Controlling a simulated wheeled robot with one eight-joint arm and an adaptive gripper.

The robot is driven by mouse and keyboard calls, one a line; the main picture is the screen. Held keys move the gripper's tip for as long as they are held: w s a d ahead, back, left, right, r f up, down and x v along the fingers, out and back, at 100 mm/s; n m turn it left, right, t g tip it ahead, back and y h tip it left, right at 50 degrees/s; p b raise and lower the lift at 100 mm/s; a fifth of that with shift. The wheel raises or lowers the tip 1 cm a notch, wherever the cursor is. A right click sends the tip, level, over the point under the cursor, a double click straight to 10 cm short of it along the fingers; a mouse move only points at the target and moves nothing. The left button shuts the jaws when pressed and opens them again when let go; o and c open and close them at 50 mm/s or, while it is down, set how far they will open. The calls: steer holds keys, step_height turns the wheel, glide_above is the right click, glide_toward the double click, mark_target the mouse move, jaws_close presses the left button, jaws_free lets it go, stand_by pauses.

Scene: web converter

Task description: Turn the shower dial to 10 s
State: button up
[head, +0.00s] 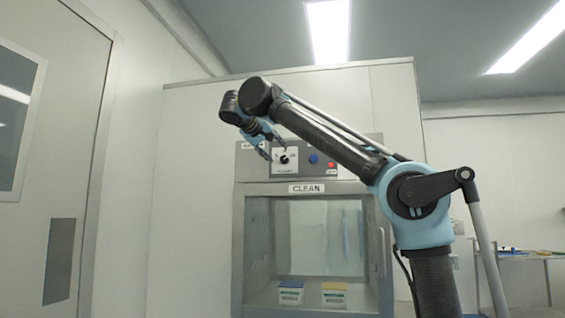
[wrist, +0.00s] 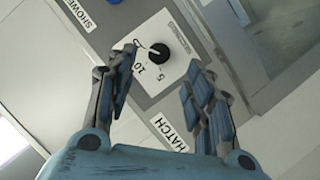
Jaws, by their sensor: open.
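The shower dial (head: 284,159) is a round black knob on a white plate, set in the grey panel above the hatch window. In the wrist view the dial (wrist: 157,53) shows beyond my fingertips, near the middle of the gap between them. The numbers 10 and 5 are printed beside it; part of the plate's scale is behind the left finger. I cannot clearly tell which number the knob's mark points to. My gripper (wrist: 161,58) is open and empty. In the head view my gripper (head: 273,148) is in front of the panel at the dial; contact with the knob cannot be told.
A blue button (head: 313,159) and a red button (head: 332,165) sit right of the dial. Below is the hatch window under a CLEAN sign (head: 307,188), with two boxes inside. A grey door (head: 60,130) stands at the left.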

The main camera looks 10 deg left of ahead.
mark_target(284, 160)
steer(key=x, duration=0.7)
steer(key=c, duration=1.1)
